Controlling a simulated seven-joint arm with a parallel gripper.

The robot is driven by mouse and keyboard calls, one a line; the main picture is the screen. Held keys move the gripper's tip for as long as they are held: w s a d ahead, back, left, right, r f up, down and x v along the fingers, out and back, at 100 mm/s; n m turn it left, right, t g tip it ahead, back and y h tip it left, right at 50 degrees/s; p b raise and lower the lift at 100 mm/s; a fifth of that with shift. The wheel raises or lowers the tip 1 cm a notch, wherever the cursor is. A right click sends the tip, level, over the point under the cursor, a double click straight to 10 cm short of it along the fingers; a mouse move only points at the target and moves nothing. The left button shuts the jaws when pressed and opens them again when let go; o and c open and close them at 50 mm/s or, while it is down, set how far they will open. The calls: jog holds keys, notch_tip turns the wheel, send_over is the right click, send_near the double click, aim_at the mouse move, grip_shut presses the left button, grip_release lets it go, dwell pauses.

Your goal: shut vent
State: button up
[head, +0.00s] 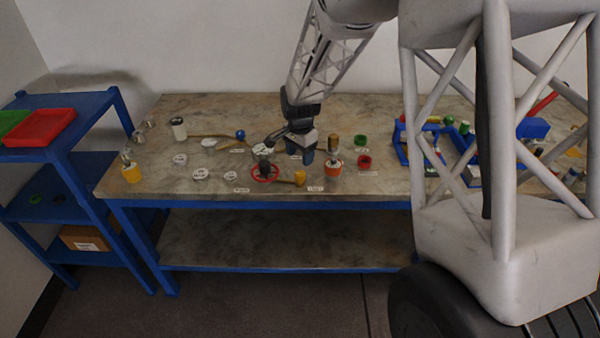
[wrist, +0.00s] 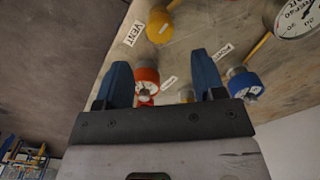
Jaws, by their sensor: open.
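A yellow ball knob (wrist: 160,25) on a thin rod lies beside a white label reading VENT (wrist: 134,33) at the top of the wrist view. What looks like the same yellow knob (head: 299,178) is near the table's front edge in the head view, its lever pointing right from near a red handwheel (head: 264,173). My gripper (head: 302,155) is above the table, just behind the knob and apart from it. Its two blue fingers (wrist: 165,82) are spread with nothing held. The lever's pivot is out of the wrist view.
An orange-banded fitting (head: 333,170) stands close right of my gripper; it also shows between the fingers in the wrist view (wrist: 147,76). A blue-capped fitting (wrist: 243,84) and a dial gauge (wrist: 298,15) are near. A blue ball lever (head: 240,134) lies behind.

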aim_at(300, 173)
jog(key=shift+f, duration=3.9)
jog(key=shift+c, duration=0.3)
jog(key=c, duration=0.9)
jog(key=shift+o, duration=0.2)
